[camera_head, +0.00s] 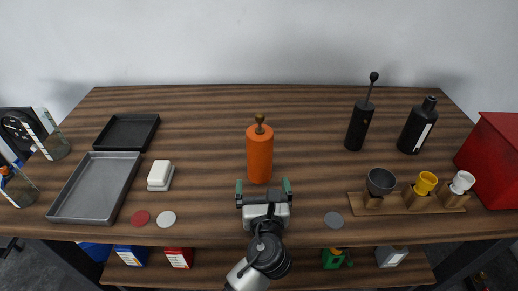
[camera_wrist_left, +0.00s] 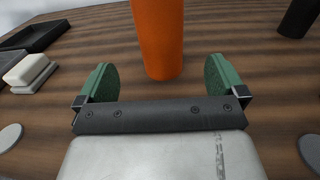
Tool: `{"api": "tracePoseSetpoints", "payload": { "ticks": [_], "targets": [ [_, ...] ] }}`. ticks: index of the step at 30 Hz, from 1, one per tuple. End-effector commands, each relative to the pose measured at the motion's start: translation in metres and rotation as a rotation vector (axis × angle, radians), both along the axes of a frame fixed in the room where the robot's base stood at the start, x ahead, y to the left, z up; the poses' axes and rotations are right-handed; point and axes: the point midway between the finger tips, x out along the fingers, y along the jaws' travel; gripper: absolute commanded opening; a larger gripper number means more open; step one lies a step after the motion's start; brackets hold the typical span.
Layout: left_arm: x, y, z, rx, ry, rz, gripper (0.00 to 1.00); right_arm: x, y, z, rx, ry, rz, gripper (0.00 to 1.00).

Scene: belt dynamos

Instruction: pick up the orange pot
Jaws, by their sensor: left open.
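The orange pot (camera_head: 260,156) is a tall orange cylinder with a small brown knob on top. It stands upright near the middle of the wooden table. My left gripper (camera_head: 264,187) is just in front of it, pointing at its lower part. In the left wrist view the pot (camera_wrist_left: 158,38) stands straight ahead, its base beyond the green fingertips. The left gripper (camera_wrist_left: 160,80) is open, with nothing between its fingers. The pot's top is cut off in the wrist view. My right gripper is not in view.
A black pot with a rod (camera_head: 358,125) and a black bottle (camera_head: 417,127) stand to the right. A wooden rack (camera_head: 395,208) holds cups at front right, beside a red box (camera_head: 492,160). Grey and black trays (camera_head: 95,188) and white blocks (camera_head: 160,174) are left. Table around the pot is clear.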

Motion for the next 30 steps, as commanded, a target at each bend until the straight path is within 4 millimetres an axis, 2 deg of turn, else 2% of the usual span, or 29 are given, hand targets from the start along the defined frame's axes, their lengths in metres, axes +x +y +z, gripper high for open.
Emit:
{"api": "tracePoseSetpoints", "payload": {
  "ticks": [3, 8, 13, 21, 30],
  "targets": [
    [0.022, 0.002, 0.002, -0.001, -0.002, 0.001, 0.99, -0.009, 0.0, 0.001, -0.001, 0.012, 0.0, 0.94],
    [0.04, 0.003, 0.001, -0.002, -0.001, 0.0, 0.99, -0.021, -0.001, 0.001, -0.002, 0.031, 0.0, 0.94],
    [0.053, 0.004, 0.003, -0.002, 0.0, 0.0, 0.99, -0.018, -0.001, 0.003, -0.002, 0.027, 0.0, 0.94],
    [0.09, 0.006, 0.003, -0.002, 0.0, 0.0, 0.99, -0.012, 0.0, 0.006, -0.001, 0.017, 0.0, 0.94],
    [0.095, 0.007, 0.003, -0.003, 0.0, 0.0, 0.97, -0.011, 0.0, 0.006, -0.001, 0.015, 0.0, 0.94]
  ]
}}
